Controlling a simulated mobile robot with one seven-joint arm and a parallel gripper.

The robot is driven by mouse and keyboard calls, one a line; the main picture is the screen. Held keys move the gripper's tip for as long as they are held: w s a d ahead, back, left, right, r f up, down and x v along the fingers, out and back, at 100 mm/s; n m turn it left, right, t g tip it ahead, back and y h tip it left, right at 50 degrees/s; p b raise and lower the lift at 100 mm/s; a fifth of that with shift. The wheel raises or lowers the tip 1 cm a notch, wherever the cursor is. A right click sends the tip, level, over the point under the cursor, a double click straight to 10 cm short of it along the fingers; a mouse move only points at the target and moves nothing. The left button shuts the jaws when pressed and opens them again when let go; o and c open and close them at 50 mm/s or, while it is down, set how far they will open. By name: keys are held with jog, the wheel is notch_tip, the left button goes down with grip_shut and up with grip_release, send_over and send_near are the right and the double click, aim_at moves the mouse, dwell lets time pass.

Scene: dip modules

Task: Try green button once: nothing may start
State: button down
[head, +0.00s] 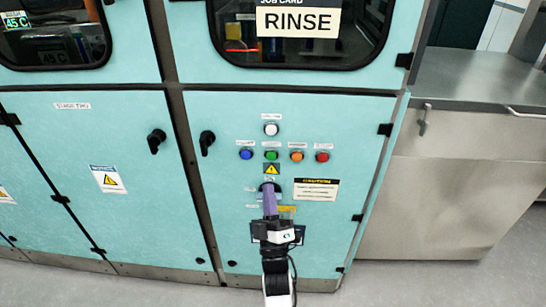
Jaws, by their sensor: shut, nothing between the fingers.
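The green button (271,155) sits on the turquoise cabinet door, in a row between a blue button (246,154) and an orange button (296,155). A red button (322,157) ends the row on the right. A white button or lamp (271,129) is above the green one. My gripper (269,188) is shut and empty, its purple-grey fingers pointing up at the panel below the green button. The fingertips overlap a dark round control, mostly hidden; I cannot tell whether they touch it. The fingertips are clear of the green button in the picture.
A yellow warning triangle (271,169) lies between the button row and my fingertips. A caution label (316,189) is to the right. Black door handles (207,142) stick out on the left. A RINSE card (298,21) hangs at the window above. A steel counter (470,150) stands right.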

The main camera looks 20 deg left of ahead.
aim_at(271, 156)
jog(key=shift+w, duration=0.1)
jog(key=w+a, duration=0.2)
jog(key=w, duration=0.6)
jog(key=shift+w+a+b, duration=0.15)
jog(key=shift+a+b, duration=0.1)
jog(key=shift+b, duration=0.2)
jog(key=shift+w, duration=0.1)
dwell(1.6)
jog(key=shift+w+a+b, duration=0.1)
jog(key=shift+w+b, duration=0.2)
jog(key=shift+b, duration=0.1)
jog(key=shift+w+a+b, duration=0.1)
jog(key=shift+w+b, duration=0.2)
jog(key=shift+w, duration=0.1)
dwell(0.6)
jog(key=shift+s, duration=0.1)
jog(key=shift+s+d, duration=0.25)
jog(key=shift+s, duration=0.45)
jog(key=shift+s, duration=0.15)
